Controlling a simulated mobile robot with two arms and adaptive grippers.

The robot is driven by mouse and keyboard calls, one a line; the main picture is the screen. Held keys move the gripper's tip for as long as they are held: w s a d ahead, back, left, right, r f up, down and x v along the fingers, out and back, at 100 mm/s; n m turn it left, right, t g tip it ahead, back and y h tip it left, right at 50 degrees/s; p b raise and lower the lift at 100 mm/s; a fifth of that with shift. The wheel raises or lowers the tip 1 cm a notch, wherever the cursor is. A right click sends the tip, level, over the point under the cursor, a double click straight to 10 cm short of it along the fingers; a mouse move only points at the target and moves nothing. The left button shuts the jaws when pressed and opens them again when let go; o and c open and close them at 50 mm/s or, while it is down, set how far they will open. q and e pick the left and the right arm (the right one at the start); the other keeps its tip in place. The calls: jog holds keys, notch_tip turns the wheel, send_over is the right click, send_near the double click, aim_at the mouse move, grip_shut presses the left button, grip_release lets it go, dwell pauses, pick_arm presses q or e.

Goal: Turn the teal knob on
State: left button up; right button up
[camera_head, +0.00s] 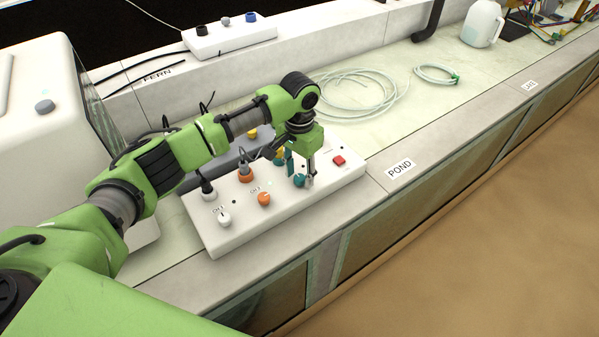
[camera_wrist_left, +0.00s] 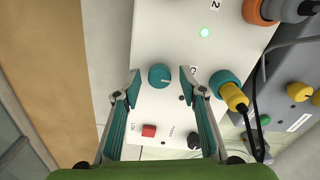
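The teal knob (camera_head: 299,180) is on the front right part of a white control box (camera_head: 225,242). In the left wrist view the teal knob (camera_wrist_left: 160,76) has a pale mark on its face. My left gripper (camera_head: 303,178) points down at it from above. In the left wrist view my left gripper (camera_wrist_left: 161,82) is open, with one fingertip on each side of the knob and a visible gap to each. A teal socket (camera_wrist_left: 225,82) with a yellow plug sits beside the right finger. A small dark dot lies near the knob. My right gripper is not in view.
The box also carries an orange knob (camera_head: 264,198), a white knob (camera_head: 224,219), a red button (camera_head: 339,159) and cabled plugs. A green light (camera_wrist_left: 205,32) glows by the "2" label. Coiled tubing (camera_head: 357,95) lies on the bench behind.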

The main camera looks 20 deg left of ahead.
pick_arm(q)
jog(key=c, duration=0.4)
grip_shut()
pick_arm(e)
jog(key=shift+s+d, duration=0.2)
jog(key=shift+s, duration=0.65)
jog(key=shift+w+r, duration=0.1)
